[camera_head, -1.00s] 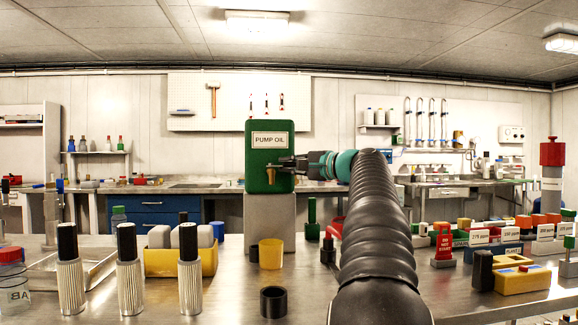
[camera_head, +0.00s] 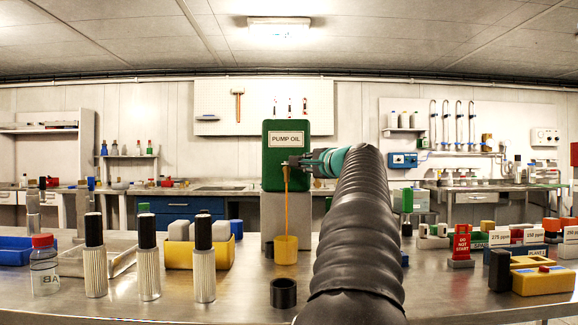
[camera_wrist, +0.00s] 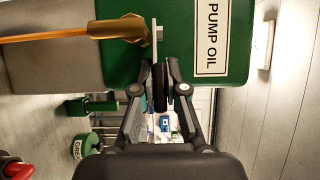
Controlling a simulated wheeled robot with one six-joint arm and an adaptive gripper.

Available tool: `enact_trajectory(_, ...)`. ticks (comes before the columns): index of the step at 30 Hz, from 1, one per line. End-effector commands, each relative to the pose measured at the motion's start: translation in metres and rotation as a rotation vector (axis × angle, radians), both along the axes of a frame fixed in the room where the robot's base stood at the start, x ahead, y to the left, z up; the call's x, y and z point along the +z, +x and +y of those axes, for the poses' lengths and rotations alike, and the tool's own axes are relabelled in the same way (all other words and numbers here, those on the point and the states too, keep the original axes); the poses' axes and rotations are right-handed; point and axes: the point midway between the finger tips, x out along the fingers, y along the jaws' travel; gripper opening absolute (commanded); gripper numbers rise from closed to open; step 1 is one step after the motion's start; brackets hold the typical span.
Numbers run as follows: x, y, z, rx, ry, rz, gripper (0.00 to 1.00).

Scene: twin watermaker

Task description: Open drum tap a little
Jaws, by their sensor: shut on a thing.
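The green oil drum (camera_head: 298,140) labelled "PUMP OIL" stands on a grey block (camera_head: 272,212). Its brass tap (camera_wrist: 118,28) shows in the wrist view with a flat grey lever (camera_wrist: 155,42). An orange-brown oil stream (camera_head: 286,208) runs from the tap down into a yellow cup (camera_head: 285,250) below; the stream also crosses the wrist view (camera_wrist: 45,36). My gripper (camera_wrist: 163,82) is shut on the tap lever, at the drum's front; its fingertips partly hide the lever. The oil level inside the cup cannot be seen.
A black ring-shaped cup (camera_head: 283,293) stands in front of the yellow cup. Filter cartridges (camera_head: 148,260) and a yellow bin (camera_head: 190,254) stand to the left. Red (camera_head: 461,246) and yellow (camera_head: 540,279) items stand at the right.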

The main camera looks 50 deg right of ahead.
Motion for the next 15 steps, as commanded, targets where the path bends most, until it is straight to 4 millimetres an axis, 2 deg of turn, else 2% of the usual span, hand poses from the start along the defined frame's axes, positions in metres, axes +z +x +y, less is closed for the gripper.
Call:
enact_trajectory(6,-0.0001,0.0005,0.0006,0.003,0.000,0.000,0.00)
enact_trajectory(7,-0.0001,0.0005,0.0006,0.003,0.000,0.001,0.17)
enact_trajectory(9,-0.0001,0.0007,0.0007,0.003,0.000,0.000,0.34)
enact_trajectory(10,-0.0001,0.0007,0.0007,0.003,0.000,0.000,0.38)
enact_trajectory(15,-0.0001,0.0011,0.0010,0.004,0.000,0.000,0.38)
